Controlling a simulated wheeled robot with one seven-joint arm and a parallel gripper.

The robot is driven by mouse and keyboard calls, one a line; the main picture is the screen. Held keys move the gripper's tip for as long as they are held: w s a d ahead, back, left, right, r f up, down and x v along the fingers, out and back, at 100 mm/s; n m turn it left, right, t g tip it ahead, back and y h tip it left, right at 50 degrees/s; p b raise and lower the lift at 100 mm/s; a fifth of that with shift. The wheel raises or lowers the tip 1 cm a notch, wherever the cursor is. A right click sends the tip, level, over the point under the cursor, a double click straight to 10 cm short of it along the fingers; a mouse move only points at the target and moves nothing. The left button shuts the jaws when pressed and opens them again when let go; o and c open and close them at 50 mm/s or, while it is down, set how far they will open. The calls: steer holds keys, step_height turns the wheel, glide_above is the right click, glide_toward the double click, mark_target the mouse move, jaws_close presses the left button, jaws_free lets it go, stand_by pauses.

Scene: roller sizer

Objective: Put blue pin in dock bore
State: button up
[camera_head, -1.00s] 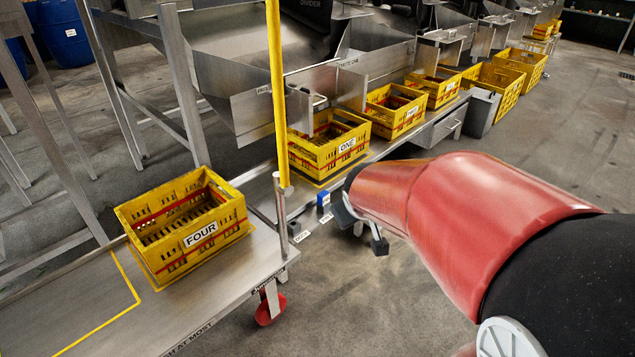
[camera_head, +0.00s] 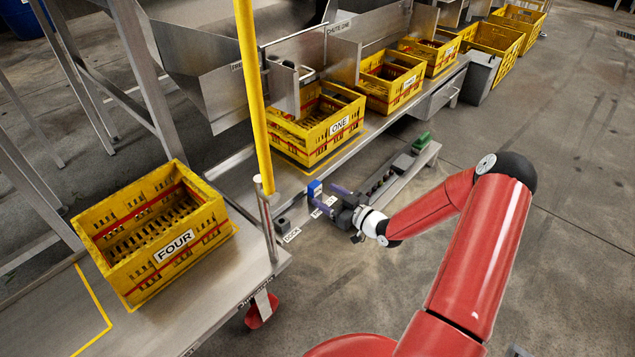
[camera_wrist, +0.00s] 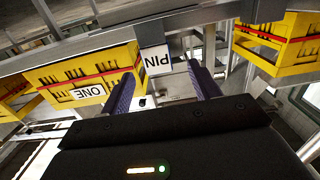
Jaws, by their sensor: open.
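The blue pin (camera_head: 314,188) shows as a small blue block on the steel ledge, below crate ONE. The dark dock block (camera_head: 282,224) stands nearer, beside a DOCK label (camera_head: 291,236); its bore is too small to make out. My gripper (camera_head: 325,197) is open, with its purple fingers reaching left, close to the blue pin and the PIN label. I cannot tell whether the pin is between the fingers. In the wrist view the fingers (camera_wrist: 162,88) are apart with the white PIN label (camera_wrist: 156,60) showing between them; no blue is clear there.
Yellow crate ONE (camera_head: 357,108) stands behind the pin, and crate FOUR (camera_head: 225,222) at the left. A yellow post (camera_head: 252,100) rises left of the dock. A narrow rail with a green block (camera_head: 422,140) lies right of my gripper. The floor at right is clear.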

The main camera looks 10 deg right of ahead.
mark_target(311, 183)
steer(key=shift+w+a+t, duration=0.1)
steer(key=shift+w+t, duration=0.2)
steer(key=shift+w, duration=0.05)
steer(key=x, duration=0.7)
steer(key=shift+w+r+p, duration=0.1)
steer(key=shift+r+p, duration=0.15)
steer(key=shift+p, duration=0.05)
steer(key=c, duration=1.1)
steer(key=shift+o, duration=0.2)
steer(key=shift+r, duration=0.1)
step_height(311, 183, up, 20)
steer(key=p, duration=0.1)
